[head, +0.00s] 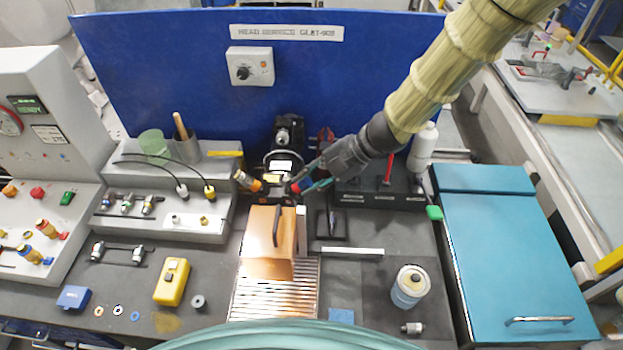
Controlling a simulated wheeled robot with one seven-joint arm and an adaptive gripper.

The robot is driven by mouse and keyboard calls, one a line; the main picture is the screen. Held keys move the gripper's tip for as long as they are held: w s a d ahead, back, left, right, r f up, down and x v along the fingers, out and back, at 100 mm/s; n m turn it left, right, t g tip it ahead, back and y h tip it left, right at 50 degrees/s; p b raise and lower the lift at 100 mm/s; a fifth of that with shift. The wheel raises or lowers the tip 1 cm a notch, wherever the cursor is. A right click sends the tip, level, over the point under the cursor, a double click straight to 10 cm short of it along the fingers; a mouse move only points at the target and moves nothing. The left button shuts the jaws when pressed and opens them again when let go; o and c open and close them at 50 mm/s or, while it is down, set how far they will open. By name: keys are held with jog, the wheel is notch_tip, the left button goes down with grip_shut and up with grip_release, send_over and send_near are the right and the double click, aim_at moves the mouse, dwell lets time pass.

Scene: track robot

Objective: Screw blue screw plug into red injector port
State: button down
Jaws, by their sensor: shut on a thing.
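My gripper (311,180) reaches in from the upper right, its teal-tipped fingers beside the black head unit (284,146) at the back of the bench. It is shut on a small blue piece, which looks like the blue screw plug (303,185). The plug is mostly hidden by the fingers. A small red spot, seemingly the red injector port (294,188), shows just left of the plug, on the unit's right side. The plug and the red part look in line and very close. I cannot tell whether they touch or how deep the plug sits.
An orange-tipped fitting (248,181) sticks out left of the unit. A copper block (267,241) with a handle stands in front. A dark tool rack (379,194) lies right of my gripper, and a blue panel (180,75) closes off the back.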

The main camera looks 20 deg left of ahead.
jog(key=shift+s+f, duration=0.1)
jog(key=shift+f, duration=0.15)
jog(key=shift+m, duration=1.4)
jog(key=c, duration=1.3)
grip_release()
jog(key=shift+o, duration=0.7)
jog(key=shift+r, duration=0.1)
jog(key=shift+c, duration=0.8)
jog(key=shift+r, duration=0.1)
jog(key=shift+w+d+r, duration=0.1)
jog(key=shift+w, duration=0.1)
